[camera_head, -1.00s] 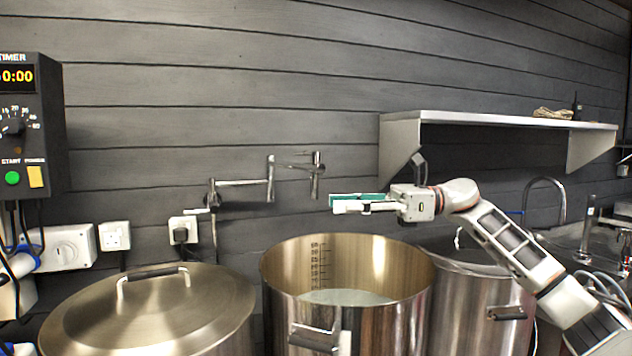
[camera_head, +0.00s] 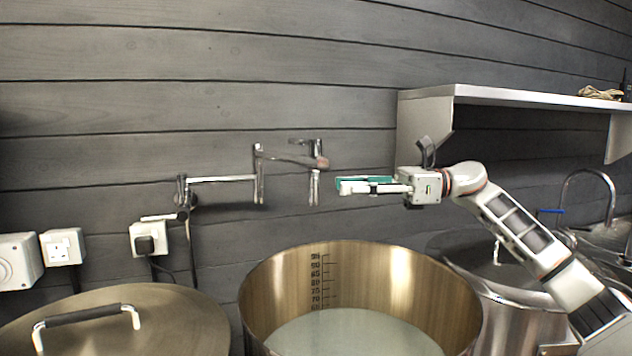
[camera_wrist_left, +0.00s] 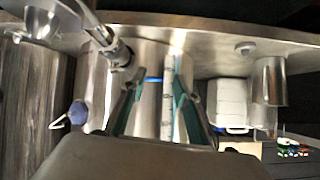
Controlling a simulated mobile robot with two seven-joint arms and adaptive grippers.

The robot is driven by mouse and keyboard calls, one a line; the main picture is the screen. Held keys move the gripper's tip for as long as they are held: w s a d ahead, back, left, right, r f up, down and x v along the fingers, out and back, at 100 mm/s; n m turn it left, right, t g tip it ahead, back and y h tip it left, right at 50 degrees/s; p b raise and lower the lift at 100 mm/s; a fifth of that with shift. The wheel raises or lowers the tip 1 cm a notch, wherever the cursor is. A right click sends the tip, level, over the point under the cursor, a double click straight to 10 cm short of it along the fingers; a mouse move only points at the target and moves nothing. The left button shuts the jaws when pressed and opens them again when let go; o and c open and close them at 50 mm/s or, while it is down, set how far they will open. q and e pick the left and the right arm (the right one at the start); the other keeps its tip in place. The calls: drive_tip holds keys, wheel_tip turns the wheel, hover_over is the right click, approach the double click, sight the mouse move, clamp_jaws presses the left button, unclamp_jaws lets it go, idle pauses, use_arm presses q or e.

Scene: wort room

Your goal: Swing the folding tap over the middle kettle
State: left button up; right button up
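The folding tap (camera_head: 288,159) is a chrome jointed pipe on the wall. Its first arm runs right from the wall mount, and its second arm ends in a down-pointing spout (camera_head: 314,187). The middle kettle (camera_head: 440,287) is open, with pale liquid inside and a scale on its inner wall. The spout shows above the kettle's back rim; I cannot tell if it hangs over the opening. My right gripper (camera_head: 342,187) is just right of the spout, apart from it, with teal-padded fingers open and empty. My left gripper (camera_wrist_left: 157,105) shows open and empty in the left wrist view.
A lidded kettle (camera_head: 110,325) stands left and another kettle (camera_head: 510,290) right. A wall shelf (camera_head: 520,96) is above my right arm. Sockets (camera_head: 62,247) and a plug (camera_head: 146,243) sit below the tap. A sink tap (camera_head: 590,180) stands far right.

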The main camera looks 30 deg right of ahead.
sight(315, 204)
drive_tip(key=p+x, duration=0.2)
drive_tip(key=x, duration=0.4)
drive_tip(key=shift+w+a+r, duration=0.2)
drive_tip(key=shift+w+a, duration=0.1)
drive_tip(key=shift+w, duration=0.05)
drive_tip(key=shift+w+a+f+p, duration=0.1)
drive_tip(key=shift+w+a+p, duration=0.15)
drive_tip(key=shift+a, duration=0.2)
drive_tip(key=shift+d, duration=0.15)
clamp_jaws()
